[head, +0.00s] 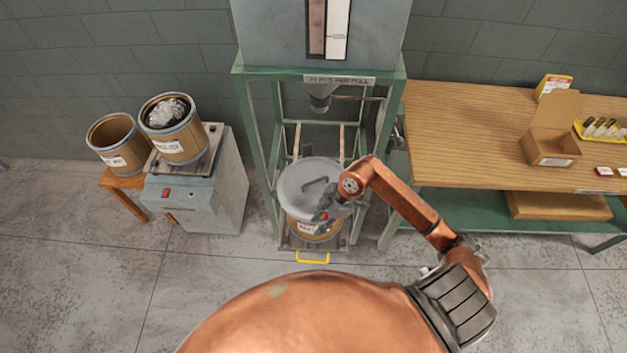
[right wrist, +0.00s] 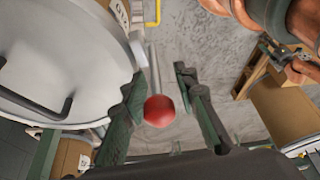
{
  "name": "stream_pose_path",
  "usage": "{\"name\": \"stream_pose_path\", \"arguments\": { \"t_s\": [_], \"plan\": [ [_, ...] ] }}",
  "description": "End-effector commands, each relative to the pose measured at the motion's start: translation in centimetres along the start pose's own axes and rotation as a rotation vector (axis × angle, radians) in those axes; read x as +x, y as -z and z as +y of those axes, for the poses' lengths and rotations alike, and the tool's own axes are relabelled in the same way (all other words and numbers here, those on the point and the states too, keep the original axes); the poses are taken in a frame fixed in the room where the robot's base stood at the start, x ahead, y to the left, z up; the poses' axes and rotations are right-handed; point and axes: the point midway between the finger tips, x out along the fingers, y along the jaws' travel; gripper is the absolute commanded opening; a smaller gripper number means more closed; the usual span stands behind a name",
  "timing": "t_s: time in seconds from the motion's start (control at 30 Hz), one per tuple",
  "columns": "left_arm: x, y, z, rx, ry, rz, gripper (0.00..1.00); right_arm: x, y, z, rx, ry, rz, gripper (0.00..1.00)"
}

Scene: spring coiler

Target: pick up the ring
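A drum (head: 318,233) with a grey lid (head: 303,185) stands under the green-framed machine. The lid also fills the left of the right wrist view (right wrist: 70,60). I cannot clearly make out a separate ring; the lid's rim is partly hidden by my gripper. A red ball knob (right wrist: 159,111) is beside the lid, and a thin grey rod shows behind it. My right gripper (right wrist: 160,78) is open, its fingers on either side of the knob with gaps. In the head view my right gripper (head: 328,210) is at the lid's right front edge. My left gripper is out of view.
The machine's green frame (head: 262,150) closes in around the drum. A yellow handle (head: 312,258) sticks out low in front. Two open drums (head: 118,145) (head: 180,145) stand at left. A wooden bench (head: 455,130) stands at right. The floor in front is clear.

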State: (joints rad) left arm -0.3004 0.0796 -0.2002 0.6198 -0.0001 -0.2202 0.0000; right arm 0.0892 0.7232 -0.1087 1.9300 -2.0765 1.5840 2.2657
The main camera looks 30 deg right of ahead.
Motion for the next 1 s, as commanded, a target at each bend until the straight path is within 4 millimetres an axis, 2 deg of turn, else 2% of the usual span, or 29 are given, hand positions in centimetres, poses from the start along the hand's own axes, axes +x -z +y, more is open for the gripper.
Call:
{"name": "stream_pose_path", "arguments": {
  "t_s": [0.23,0.63,1.0],
  "plan": [
    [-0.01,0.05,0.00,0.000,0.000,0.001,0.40,0.15,0.01,0.00,-0.001,0.000,0.001,0.27],
    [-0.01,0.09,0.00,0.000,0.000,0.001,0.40,0.12,0.04,0.01,-0.001,0.000,0.001,0.00],
    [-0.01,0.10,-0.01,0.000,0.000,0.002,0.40,0.08,0.08,0.05,-0.002,-0.002,0.002,0.00]
  ]
}}
